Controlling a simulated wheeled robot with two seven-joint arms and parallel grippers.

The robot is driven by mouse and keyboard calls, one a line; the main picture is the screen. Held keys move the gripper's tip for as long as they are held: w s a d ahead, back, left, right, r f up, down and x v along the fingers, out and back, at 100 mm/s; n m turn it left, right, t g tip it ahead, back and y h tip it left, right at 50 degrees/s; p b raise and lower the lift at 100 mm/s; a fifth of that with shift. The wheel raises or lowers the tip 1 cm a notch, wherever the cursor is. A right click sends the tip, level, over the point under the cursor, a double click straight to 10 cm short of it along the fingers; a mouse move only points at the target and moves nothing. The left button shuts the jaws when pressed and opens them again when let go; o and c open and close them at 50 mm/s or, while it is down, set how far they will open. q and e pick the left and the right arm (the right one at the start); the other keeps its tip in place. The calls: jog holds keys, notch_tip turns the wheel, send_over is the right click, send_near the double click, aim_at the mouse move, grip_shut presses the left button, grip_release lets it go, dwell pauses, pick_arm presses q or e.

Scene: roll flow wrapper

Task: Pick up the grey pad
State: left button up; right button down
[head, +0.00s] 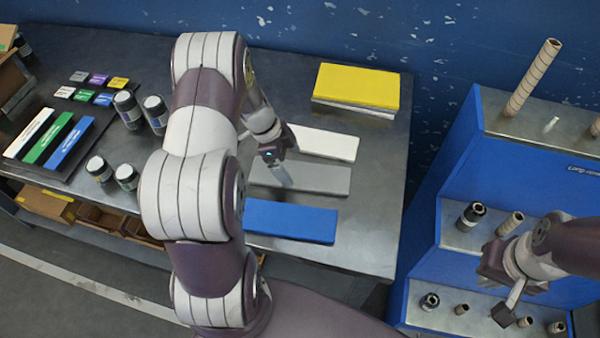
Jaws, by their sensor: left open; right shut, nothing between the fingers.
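The grey pad (318,180) lies flat on the dark metal table (375,210), between a white pad (325,143) behind it and a blue pad (290,222) in front. My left gripper (282,178) is open at the left part of the grey pad. Its fingers point down at the pad, and I cannot tell whether they touch it. My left arm hides the area left of the pads. My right gripper (508,302) is shut and empty in front of the blue stepped rack at the right.
A yellow pad (358,84) lies on a pale block at the back. Several jars (128,108), small coloured tiles (97,78) and a rack of coloured strips (48,140) stand at the left. The blue rack (462,140) holds several rolls, including a tall tube (533,77).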

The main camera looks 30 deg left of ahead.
aim_at(297, 173)
pick_arm(q)
jog(key=x, duration=0.3)
jog(key=shift+s+d+f, duration=0.1)
jog(key=shift+d+f, duration=0.05)
jog(key=shift+f, duration=0.05)
jog(key=c, duration=0.7)
jog(key=shift+c, duration=0.2)
